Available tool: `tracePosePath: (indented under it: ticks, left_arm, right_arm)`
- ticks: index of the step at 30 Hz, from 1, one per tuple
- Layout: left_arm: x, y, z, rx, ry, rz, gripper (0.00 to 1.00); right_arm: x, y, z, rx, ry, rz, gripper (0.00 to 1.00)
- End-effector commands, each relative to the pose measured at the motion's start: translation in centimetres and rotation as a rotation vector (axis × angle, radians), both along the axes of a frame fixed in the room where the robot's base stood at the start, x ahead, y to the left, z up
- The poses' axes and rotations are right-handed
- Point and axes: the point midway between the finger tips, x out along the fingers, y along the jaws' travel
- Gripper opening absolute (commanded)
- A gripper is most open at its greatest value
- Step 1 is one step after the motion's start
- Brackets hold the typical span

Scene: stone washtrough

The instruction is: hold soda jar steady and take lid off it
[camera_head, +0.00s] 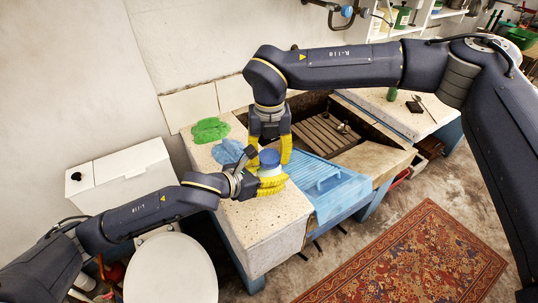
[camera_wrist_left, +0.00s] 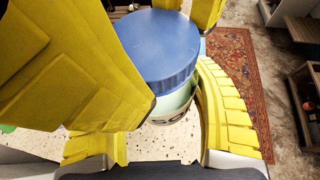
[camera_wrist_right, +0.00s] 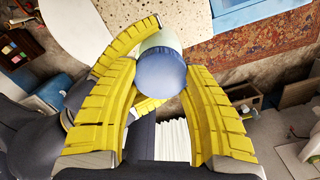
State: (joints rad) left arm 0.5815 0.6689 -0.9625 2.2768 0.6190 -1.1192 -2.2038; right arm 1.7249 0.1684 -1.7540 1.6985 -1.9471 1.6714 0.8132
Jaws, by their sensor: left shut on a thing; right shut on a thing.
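The soda jar (camera_wrist_left: 172,108) is a pale, upright jar with a round blue lid (camera_head: 269,158). It is above or on the speckled stone top; I cannot tell whether its base touches. My left gripper (camera_head: 271,184) is shut around the jar's body, its yellow fingers at both sides. My right gripper (camera_wrist_right: 161,75) comes from above, with its yellow fingers shut on the blue lid from two sides. In the left wrist view the lid (camera_wrist_left: 157,45) sits level on the jar's top. The fingers hide most of the jar and part of its dark label.
Green (camera_head: 210,130) and blue (camera_head: 229,152) cloths lie on the stone top behind the jar. A blue washboard-like tray (camera_head: 332,188) is at its right, beside the basin with a wooden rack (camera_head: 325,135). A white round lid-like surface (camera_head: 170,270) is at the lower left.

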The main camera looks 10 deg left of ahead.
Motion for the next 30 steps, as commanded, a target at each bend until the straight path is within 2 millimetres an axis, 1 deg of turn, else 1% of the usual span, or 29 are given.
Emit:
tracePosePath:
  ticks: [5,6,9,11,18,22,26,30]
  left_arm:
    - [-0.1,-0.2,0.2,-0.005,-0.001,-0.005,0.0]
    - [-0.1,-0.2,0.2,-0.005,-0.001,-0.005,0.0]
    - [-0.1,-0.2,0.2,-0.004,-0.002,-0.004,0.0]
    - [-0.1,-0.1,0.1,-0.003,-0.001,-0.003,0.0]
    - [0.0,-0.1,0.1,-0.002,-0.002,-0.001,0.0]
    - [0.0,0.0,0.1,-0.002,-0.001,-0.001,0.0]
    - [0.0,0.0,0.1,-0.001,-0.002,0.0,0.0]
    - [0.0,0.0,0.1,-0.001,-0.002,0.0,0.0]
  right_arm:
    - [0.0,0.2,0.0,0.004,-0.002,0.001,0.12]
    - [0.0,0.2,0.0,0.004,-0.002,0.001,0.52]
    - [0.0,0.1,0.0,0.002,-0.002,0.0,0.64]
    - [0.0,0.1,0.0,0.002,-0.001,-0.001,0.7]
    - [0.0,0.1,0.0,0.001,0.0,-0.002,0.7]
    - [0.0,0.1,0.5,0.001,0.0,-0.003,0.7]
    - [0.0,0.1,1.5,0.001,-0.001,-0.003,0.7]
    - [0.0,0.1,3.2,0.001,-0.002,-0.004,0.7]
